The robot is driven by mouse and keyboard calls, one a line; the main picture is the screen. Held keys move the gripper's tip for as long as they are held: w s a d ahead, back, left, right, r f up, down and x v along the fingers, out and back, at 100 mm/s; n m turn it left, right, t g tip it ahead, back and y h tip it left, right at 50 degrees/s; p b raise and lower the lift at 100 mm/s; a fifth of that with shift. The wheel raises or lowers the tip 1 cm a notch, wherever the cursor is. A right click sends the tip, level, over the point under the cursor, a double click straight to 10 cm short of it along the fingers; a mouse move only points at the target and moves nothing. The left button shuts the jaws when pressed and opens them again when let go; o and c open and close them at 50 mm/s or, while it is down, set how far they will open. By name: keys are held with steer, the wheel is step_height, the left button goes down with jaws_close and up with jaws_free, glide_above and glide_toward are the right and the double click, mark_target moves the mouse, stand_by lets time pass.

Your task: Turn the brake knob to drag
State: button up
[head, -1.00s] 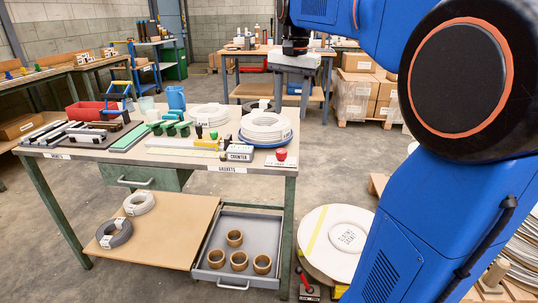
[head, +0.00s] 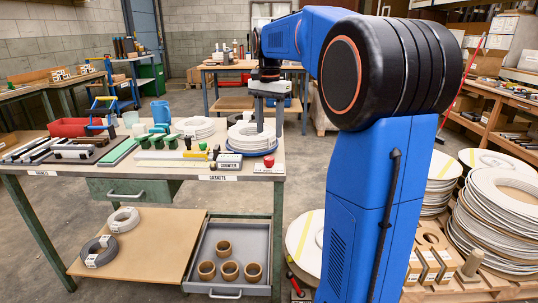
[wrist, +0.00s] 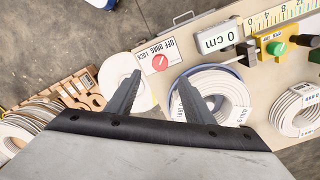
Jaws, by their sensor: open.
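The brake knob (head: 268,161) is a small red knob on a white plate at the right end of the workbench. In the wrist view the red knob (wrist: 160,62) sits on its plate marked OFF DRAG LOCK (wrist: 156,53). Its pointer direction is too small to tell. My gripper (head: 269,120) is above the right end of the bench, over the stacked gaskets and near the knob. In the wrist view my gripper (wrist: 160,82) has its two fingers apart with nothing held, and the knob shows just beyond the gap, not touched.
A stack of white gasket rings (wrist: 218,95) on a blue plate lies beside the knob.

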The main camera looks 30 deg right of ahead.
mark_target(269, 157)
step_height(269, 157, down, 10)
steer(key=shift+f, duration=0.1)
stand_by(0.4)
steer(key=c, duration=1.1)
